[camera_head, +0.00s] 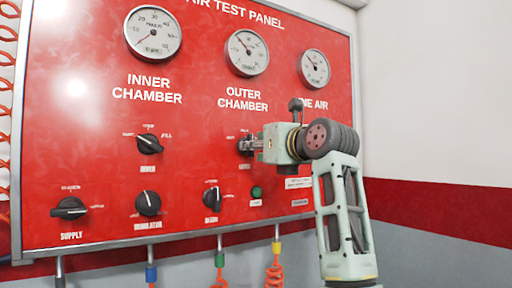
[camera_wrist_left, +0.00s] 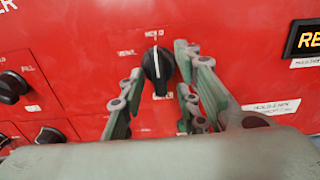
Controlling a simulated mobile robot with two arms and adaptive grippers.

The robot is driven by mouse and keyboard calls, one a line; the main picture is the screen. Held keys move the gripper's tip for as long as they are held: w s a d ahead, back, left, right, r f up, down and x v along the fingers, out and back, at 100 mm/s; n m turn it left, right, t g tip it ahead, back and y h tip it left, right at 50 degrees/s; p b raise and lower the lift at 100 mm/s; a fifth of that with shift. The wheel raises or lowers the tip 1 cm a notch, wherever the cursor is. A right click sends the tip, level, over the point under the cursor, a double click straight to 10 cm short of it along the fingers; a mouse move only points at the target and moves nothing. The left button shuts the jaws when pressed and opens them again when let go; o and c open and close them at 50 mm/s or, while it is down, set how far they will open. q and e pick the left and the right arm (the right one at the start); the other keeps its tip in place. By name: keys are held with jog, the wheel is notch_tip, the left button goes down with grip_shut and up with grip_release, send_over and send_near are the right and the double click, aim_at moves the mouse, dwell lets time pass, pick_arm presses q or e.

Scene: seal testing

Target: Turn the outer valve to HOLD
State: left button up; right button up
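The outer valve is a black knob with a white pointer line on the red panel. It shows in the head view (camera_head: 245,147), partly hidden by the gripper, and in the left wrist view (camera_wrist_left: 157,68). In the wrist view its line points nearly straight up, toward a small label that seems to read HOLD; a VENT label is at its left. My left gripper (camera_wrist_left: 158,78) has one finger on each side of the knob, with narrow gaps showing, so it looks open around it. It also shows in the head view (camera_head: 260,143). My right gripper is not in view.
The inner valve knob (camera_head: 149,144) is to the left, with the supply (camera_head: 70,208), regulator (camera_head: 148,204) and mixer-row (camera_head: 212,198) knobs below. Gauges (camera_head: 247,52) line the top. A green button (camera_head: 257,192) sits below the gripper. A lit amber display (camera_wrist_left: 305,39) is right of the valve.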

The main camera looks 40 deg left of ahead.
pick_arm(q)
jog(key=v, duration=1.2)
